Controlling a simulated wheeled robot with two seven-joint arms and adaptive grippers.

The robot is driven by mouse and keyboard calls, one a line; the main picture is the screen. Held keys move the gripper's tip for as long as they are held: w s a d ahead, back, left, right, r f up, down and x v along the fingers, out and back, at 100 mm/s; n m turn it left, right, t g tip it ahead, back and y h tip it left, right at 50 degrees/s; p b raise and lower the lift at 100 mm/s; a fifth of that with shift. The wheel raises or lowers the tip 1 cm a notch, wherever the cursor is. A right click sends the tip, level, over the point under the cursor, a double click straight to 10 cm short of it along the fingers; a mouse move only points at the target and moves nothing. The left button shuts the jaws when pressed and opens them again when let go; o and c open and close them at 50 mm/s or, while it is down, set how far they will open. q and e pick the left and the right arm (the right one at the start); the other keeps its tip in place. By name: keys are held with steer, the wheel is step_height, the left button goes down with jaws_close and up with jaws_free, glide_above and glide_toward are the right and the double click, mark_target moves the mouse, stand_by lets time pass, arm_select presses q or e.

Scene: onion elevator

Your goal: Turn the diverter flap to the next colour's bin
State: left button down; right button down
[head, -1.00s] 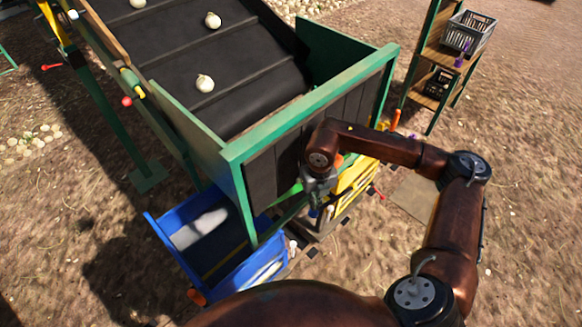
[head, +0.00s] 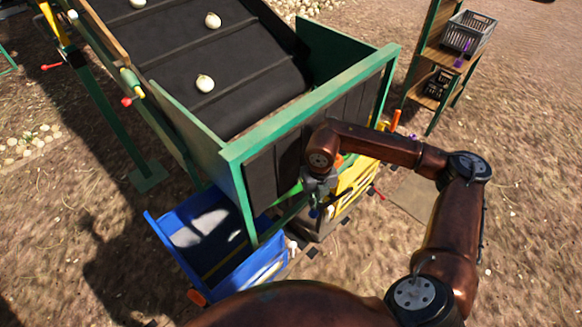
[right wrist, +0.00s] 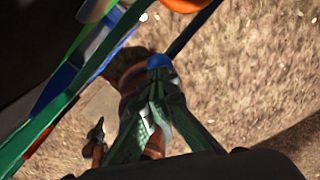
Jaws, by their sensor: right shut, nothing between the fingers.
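My right gripper (head: 315,207) hangs below the front edge of the green chute frame (head: 234,150), between the blue bin (head: 267,277) and the yellow bin (head: 358,184). In the right wrist view its fingers (right wrist: 159,72) are together with nothing between them, and a blue tip shows at their end. Green bars (right wrist: 45,115) run past on the left of that view. The diverter flap cannot be made out clearly; the chute's dark front panel and my arm cover the area below. My left gripper is out of view.
White onions (head: 205,83) lie spaced on the dark conveyor belt (head: 170,45). A wooden shelf (head: 433,58) with a grey crate (head: 468,32) stands at the back right. Bare ground lies open on the right.

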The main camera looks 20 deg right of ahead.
steer(key=shift+s+f+b, duration=0.1)
steer(key=shift+f+b, duration=1.35)
steer(key=shift+f, duration=0.5)
steer(key=shift+f+b, duration=0.75)
steer(key=shift+f, duration=0.25)
step_height(320, 180, down, 6)
steer(key=b, duration=0.4)
steer(key=shift+s, duration=0.15)
steer(key=shift+f, duration=0.1)
steer(key=s+d+r+p, duration=0.2)
steer(key=s+r+p, duration=0.1)
steer(key=s+r, duration=0.1)
steer(key=shift+s+r, duration=0.15)
steer(key=shift+r, duration=0.55)
steer(key=shift+a, duration=0.1)
